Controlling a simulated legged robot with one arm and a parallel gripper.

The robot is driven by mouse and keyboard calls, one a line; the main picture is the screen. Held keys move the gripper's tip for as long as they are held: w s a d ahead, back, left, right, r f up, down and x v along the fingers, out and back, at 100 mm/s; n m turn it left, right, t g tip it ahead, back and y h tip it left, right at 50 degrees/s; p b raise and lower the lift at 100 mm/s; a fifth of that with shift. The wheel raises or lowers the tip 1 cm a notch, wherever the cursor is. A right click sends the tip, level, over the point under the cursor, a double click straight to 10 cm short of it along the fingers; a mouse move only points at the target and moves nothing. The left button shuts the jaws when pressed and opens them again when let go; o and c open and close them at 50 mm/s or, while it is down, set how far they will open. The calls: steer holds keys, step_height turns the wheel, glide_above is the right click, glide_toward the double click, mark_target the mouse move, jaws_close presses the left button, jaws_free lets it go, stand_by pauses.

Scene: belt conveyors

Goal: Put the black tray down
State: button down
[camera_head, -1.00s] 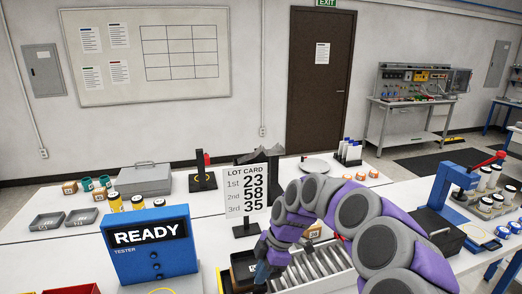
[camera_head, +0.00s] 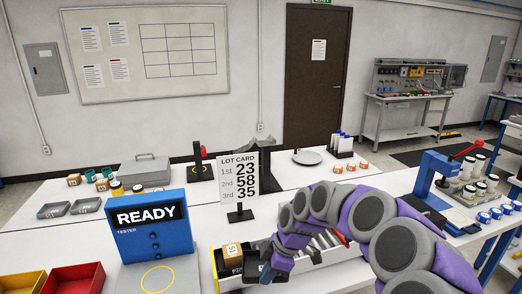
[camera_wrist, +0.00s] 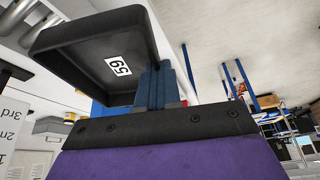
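My gripper (camera_wrist: 154,82) has its blue fingers closed at the rim of a black tray (camera_wrist: 75,50) in the wrist view. The tray is shallow, shows a white label reading 59, and has nothing else visible in it. In the head view my gripper (camera_head: 272,266) is low at the front centre, beside dark tray-like shapes (camera_head: 252,270). My wrist partly covers this spot, so the held tray's outline and any contact below it are unclear there.
A wooden cube (camera_head: 232,251) sits on a dark holder left of my gripper. Metal rollers (camera_head: 322,243) are behind the arm. The blue READY tester (camera_head: 150,230), the lot card (camera_head: 238,178) and red bin (camera_head: 75,280) stand around. White tabletop (camera_head: 195,222) is clear between.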

steer(key=shift+d+f+m+t, duration=0.4)
steer(key=shift+d+f+m, duration=0.05)
steer(key=shift+m, duration=0.55)
steer(key=w+d+f+m+t+h, duration=0.1)
steer(key=d+f+m+t+h, duration=0.2)
steer(key=d+f+m, duration=0.3)
steer(key=d+m+h, duration=0.1)
steer(key=d+m, duration=0.3)
steer(key=m, duration=0.6)
steer(key=shift+d+f+t+h, duration=0.15)
steer(key=shift+d+t+h, duration=0.15)
steer(key=shift+d+t, duration=0.1)
steer(key=shift+w, duration=0.1)
step_height(320, 180, down, 2)
steer(key=shift+b, duration=1)
